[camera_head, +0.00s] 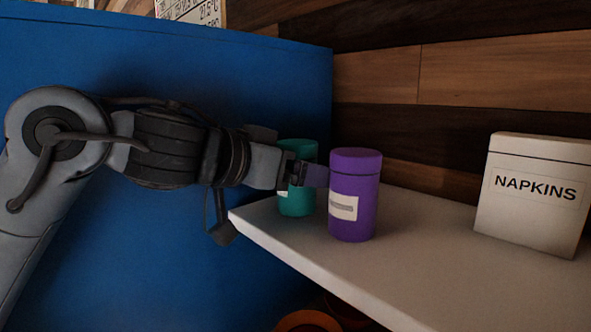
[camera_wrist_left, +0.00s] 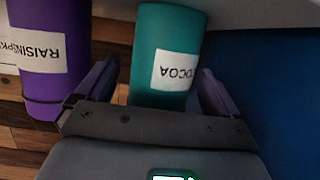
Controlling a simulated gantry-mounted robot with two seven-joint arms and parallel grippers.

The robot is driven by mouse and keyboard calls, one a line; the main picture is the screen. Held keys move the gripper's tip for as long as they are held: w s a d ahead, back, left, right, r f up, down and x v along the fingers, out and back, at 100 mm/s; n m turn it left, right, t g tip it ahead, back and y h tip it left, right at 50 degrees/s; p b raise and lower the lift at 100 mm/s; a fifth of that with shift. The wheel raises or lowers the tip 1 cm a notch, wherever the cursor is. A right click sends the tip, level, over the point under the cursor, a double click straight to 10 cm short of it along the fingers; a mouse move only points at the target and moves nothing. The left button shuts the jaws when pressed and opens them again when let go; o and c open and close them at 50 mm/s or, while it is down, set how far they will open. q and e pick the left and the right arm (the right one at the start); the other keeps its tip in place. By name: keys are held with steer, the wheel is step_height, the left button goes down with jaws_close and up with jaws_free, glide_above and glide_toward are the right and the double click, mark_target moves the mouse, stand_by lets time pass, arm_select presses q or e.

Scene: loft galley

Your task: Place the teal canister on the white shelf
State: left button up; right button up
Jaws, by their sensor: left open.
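The teal canister (camera_head: 297,201) stands upright at the left end of the white shelf (camera_head: 450,265), and its base appears to rest on it. In the left wrist view the teal canister (camera_wrist_left: 168,45), labelled COCOA, appears upside down. My left gripper (camera_head: 304,173) is open, with one finger on each side of the teal canister. In the left wrist view my left gripper (camera_wrist_left: 160,88) shows gaps beside the canister; contact is not clear. The gripper hides part of the canister in the head view. My right gripper is not in view.
A purple canister (camera_head: 355,205), labelled RAISINS in the wrist view (camera_wrist_left: 45,62), stands close to the right of the teal one. A white NAPKINS box (camera_head: 533,193) stands farther right. Shelf between them is clear. A blue panel (camera_head: 270,70) rises behind my arm.

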arm_select(q)
steer(key=shift+s+a+b, duration=0.15)
steer(key=shift+a+b, duration=0.05)
steer(key=shift+b, duration=0.2)
steer(key=b+v, duration=0.5)
steer(key=v, duration=0.6)
steer(key=shift+a+r, duration=0.2)
steer(key=shift+r, duration=0.05)
steer(key=shift+s, duration=0.2)
